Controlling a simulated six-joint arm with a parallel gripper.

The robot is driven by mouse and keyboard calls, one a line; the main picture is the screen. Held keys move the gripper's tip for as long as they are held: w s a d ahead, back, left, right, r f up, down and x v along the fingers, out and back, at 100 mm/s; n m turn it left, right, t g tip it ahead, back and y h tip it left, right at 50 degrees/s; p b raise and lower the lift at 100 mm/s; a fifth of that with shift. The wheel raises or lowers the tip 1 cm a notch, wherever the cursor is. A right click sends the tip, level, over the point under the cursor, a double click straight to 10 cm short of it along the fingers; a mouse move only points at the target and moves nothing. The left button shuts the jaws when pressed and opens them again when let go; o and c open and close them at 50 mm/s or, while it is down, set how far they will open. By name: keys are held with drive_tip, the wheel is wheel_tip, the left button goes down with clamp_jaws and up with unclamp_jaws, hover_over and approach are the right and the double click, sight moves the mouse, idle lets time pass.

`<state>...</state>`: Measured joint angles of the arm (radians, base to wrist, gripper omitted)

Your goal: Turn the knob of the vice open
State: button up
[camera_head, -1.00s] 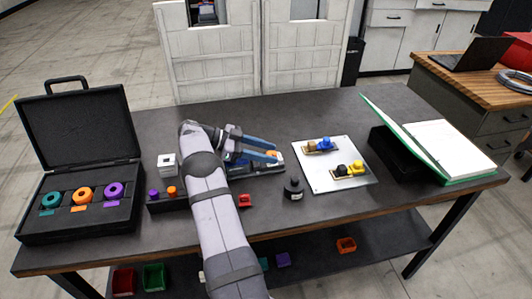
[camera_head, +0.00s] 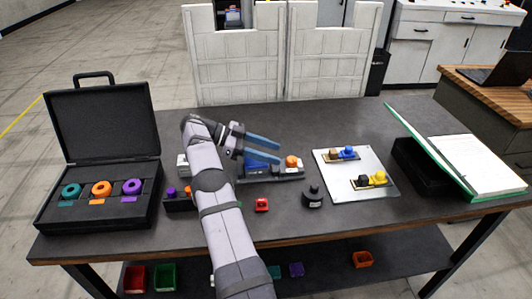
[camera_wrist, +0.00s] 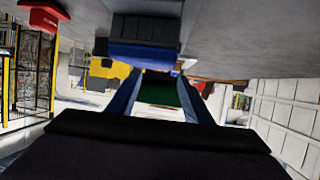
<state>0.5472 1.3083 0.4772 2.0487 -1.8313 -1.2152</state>
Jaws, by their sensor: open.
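The vice is a low dark grey fixture (camera_head: 285,172) on the table, just right of my arm, with an orange knob (camera_head: 292,161) near its right end. My gripper (camera_head: 281,153) is open and empty, with two blue fingers pointing right. In the head view its fingertips show just left of the knob; the height gap is unclear. The fingers hide part of the vice. In the wrist view, the gripper (camera_wrist: 163,86) has its fingers spread, and a dark block with a blue face (camera_wrist: 145,50), probably part of the vice, lies above them.
A black case (camera_head: 97,190) with coloured rings stands open at left. A small red object (camera_head: 262,205) and a black knobbed item (camera_head: 313,197) lie in front of the vice. A pale plate (camera_head: 335,184) with blue and yellow fittings and a green-edged open binder (camera_head: 430,153) are right.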

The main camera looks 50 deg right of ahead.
drive_tip(key=shift+w+a+r, duration=0.25)
drive_tip(key=shift+w+a, duration=0.15)
drive_tip(key=shift+w, duration=0.05)
idle(0.3)
